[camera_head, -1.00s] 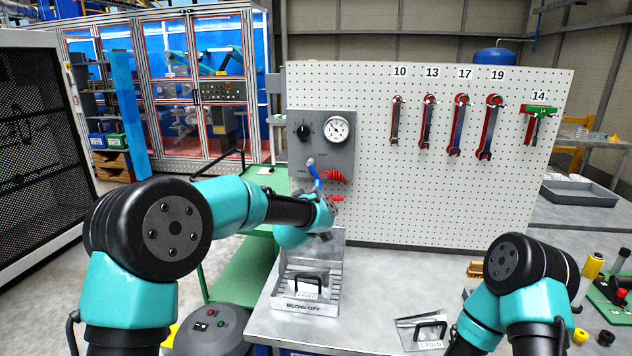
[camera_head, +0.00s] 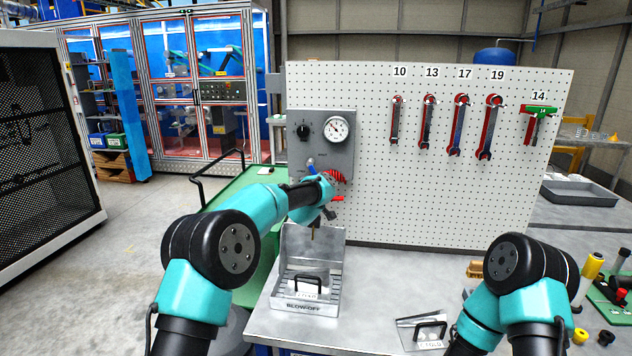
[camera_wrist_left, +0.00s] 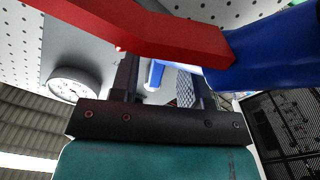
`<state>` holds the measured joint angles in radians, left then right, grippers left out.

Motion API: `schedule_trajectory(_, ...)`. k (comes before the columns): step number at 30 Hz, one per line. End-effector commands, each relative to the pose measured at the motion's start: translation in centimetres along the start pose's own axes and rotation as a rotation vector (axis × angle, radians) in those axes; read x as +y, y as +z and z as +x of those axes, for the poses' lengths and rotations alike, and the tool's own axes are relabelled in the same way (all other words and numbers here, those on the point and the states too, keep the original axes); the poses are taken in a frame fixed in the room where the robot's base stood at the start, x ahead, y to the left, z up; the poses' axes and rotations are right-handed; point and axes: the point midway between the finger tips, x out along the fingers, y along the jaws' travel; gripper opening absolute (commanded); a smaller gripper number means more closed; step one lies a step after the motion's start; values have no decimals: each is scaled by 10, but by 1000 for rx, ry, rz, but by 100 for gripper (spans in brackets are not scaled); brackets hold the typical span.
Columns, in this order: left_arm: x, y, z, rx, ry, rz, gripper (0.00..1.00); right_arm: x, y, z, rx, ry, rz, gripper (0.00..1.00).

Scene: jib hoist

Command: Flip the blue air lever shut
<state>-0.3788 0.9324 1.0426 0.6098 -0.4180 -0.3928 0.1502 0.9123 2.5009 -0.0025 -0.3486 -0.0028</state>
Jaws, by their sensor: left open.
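The blue air lever (camera_head: 311,166) is on the grey control panel (camera_head: 345,154), below the knob and gauge, partly hidden by my left gripper. My left gripper (camera_head: 323,186) is at the lower part of this panel, close to the lever. In the left wrist view my left gripper (camera_wrist_left: 166,82) is open, and a blue piece that looks like the lever (camera_wrist_left: 154,74) shows between its fingers. Whether they touch is unclear. A red bar (camera_wrist_left: 140,32) joined to a large blue part (camera_wrist_left: 262,52) crosses in front of the fingers. My right gripper is out of view.
A pressure gauge (camera_head: 336,129) and black knob (camera_head: 303,131) are above. A metal blow-off tray (camera_head: 305,304) stands below on the bench. Wrenches (camera_head: 462,125) hang on the pegboard to the right.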

Motion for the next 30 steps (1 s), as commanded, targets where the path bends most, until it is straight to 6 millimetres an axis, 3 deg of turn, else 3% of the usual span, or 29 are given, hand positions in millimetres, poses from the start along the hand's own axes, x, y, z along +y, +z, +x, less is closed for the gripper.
schedule_trajectory(6, 0, 0, 11, 1, 1, -2, 43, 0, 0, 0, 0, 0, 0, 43)
schedule_trajectory(16, 0, 0, 12, 1, 1, -1, 43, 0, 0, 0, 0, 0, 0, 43)
schedule_trajectory(30, 0, 0, 12, 1, 1, -1, 0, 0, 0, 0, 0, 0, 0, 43)
